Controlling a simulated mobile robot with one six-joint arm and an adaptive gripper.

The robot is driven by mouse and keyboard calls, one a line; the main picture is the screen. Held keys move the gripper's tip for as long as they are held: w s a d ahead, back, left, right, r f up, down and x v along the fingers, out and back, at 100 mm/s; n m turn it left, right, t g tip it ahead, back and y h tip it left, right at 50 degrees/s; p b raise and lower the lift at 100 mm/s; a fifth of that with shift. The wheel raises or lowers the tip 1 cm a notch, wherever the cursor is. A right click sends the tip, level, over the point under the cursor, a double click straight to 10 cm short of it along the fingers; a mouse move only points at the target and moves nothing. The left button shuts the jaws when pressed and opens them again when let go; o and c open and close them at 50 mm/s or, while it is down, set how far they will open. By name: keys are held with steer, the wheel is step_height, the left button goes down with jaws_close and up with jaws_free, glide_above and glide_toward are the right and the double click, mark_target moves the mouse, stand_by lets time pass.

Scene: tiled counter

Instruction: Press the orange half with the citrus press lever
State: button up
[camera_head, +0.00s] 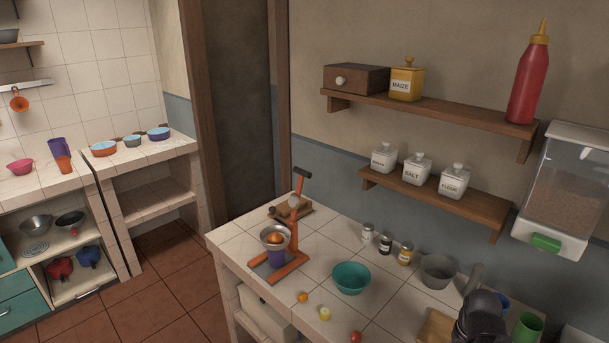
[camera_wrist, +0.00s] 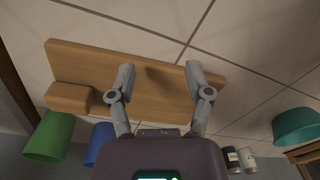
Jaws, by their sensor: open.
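The orange-red citrus press (camera_head: 291,262) stands on the tiled counter in the head view, left of the teal bowl. Its lever (camera_head: 302,174) is raised, with a dark handle at the top. The orange half (camera_head: 274,238) sits in the press's metal cup. A purple cup (camera_head: 277,257) stands below it. My gripper (camera_wrist: 160,75) is open and empty above a wooden board (camera_wrist: 150,52) in the wrist view. In the head view my dark arm end is at the bottom right, well away from the press.
A teal bowl (camera_head: 351,278), a grey bowl (camera_head: 438,269) and several small jars (camera_head: 386,243) stand between the press and my gripper. A green cup (camera_wrist: 50,136) and a blue cup (camera_wrist: 102,140) are near my gripper. Wall shelves (camera_head: 430,109) hang above the counter.

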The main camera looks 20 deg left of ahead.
steer(key=w+a+r+n+y, duration=0.1)
steer(key=w+a, duration=0.1)
steer(key=a, duration=0.1)
steer(key=w+a+r+n+t+y+p, duration=0.1)
steer(key=w+a, duration=0.1)
steer(key=a, duration=0.1)
steer(key=w+a+n+y, duration=0.1)
steer(key=w+a, duration=0.1)
steer(key=a, duration=0.2)
steer(key=shift+w+r+n+y, duration=0.3)
steer(key=shift+w+r, duration=0.1)
steer(key=w+a+r+n+t+y+p, duration=0.2)
steer(key=w+a+r+n+y, duration=0.3)
steer(key=a, duration=0.5)
steer(key=n+t+y+p, duration=0.3)
steer(key=t+y+p, duration=0.1)
steer(key=y, duration=0.4)
glide_toward(304, 174)
steer(key=d, duration=0.2)
steer(key=shift+d, duration=0.15)
steer(key=x, duration=1.3)
steer(key=shift+w+a+f, duration=0.1)
steer(key=shift+a+f, duration=0.2)
steer(key=shift+a, duration=0.05)
